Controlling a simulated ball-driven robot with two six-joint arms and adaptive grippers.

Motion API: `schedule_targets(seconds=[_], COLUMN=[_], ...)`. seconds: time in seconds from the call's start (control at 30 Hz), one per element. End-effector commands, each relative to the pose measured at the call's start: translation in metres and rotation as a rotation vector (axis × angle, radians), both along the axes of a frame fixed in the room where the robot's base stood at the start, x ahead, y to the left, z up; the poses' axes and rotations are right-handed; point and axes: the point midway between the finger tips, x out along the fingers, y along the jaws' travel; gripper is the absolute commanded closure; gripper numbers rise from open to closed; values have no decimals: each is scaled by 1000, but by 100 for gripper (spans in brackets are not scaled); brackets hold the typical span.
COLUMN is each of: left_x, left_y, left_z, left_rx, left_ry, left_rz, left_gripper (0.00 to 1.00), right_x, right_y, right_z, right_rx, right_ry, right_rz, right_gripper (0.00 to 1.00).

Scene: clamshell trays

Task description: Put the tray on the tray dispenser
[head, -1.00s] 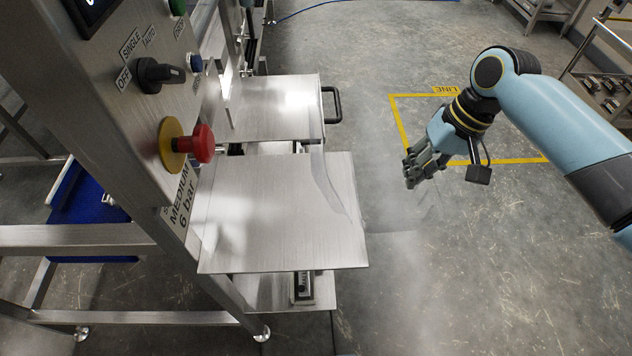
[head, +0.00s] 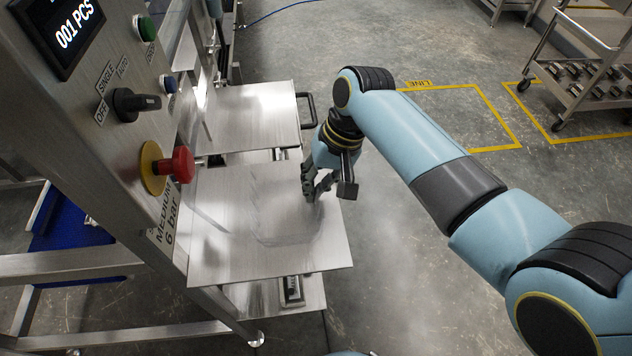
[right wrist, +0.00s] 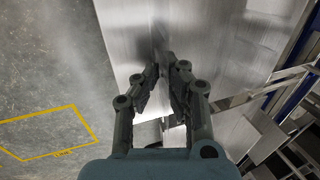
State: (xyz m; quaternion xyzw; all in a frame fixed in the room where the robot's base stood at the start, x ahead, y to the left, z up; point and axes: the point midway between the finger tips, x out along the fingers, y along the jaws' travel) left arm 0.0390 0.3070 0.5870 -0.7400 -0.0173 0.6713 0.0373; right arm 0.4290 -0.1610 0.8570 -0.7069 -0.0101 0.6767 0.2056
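A clear see-through tray (head: 272,222) shows as a faint outline over the near steel plate (head: 225,262) of the machine in the head view. Its edges are hard to make out, and I cannot tell whether it touches the plate. My right gripper (head: 311,196) is at the plate's right side, with its fingers closed at the tray's right edge. In the right wrist view its fingertips (right wrist: 166,68) are close together over the plate (right wrist: 207,45). The thin tray wall between them is barely visible. My left gripper is not in view.
The machine's control panel has a red stop button (head: 174,165) and a black knob (head: 134,103) left of the plate. A second steel plate (head: 245,115) with a black handle (head: 309,108) lies behind. A cart (head: 590,75) stands far right. Floor to the right is open.

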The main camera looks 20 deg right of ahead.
Motion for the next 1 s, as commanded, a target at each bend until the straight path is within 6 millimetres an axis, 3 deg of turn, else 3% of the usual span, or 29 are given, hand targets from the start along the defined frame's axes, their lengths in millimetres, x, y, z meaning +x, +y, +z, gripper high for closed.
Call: schedule_targets(seconds=[0.17,0.3,0.4,0.67,0.83,1.0], left_x=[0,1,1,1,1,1], left_y=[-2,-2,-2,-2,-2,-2], left_z=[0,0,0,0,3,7], left_rx=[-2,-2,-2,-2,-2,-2], left_ry=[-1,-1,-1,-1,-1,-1], left_rz=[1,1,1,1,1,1], left_gripper=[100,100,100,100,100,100], right_x=[0,0,0,0,-1,-4], right_y=[0,0,0,-1,-7,-19], right_z=[-1,0,0,1,21,58], right_rx=[0,0,0,0,-1,-1], right_ry=[0,0,0,0,-2,-4], right_rz=[0,0,0,1,1,1], right_gripper=[100,80,71,71,71,71])
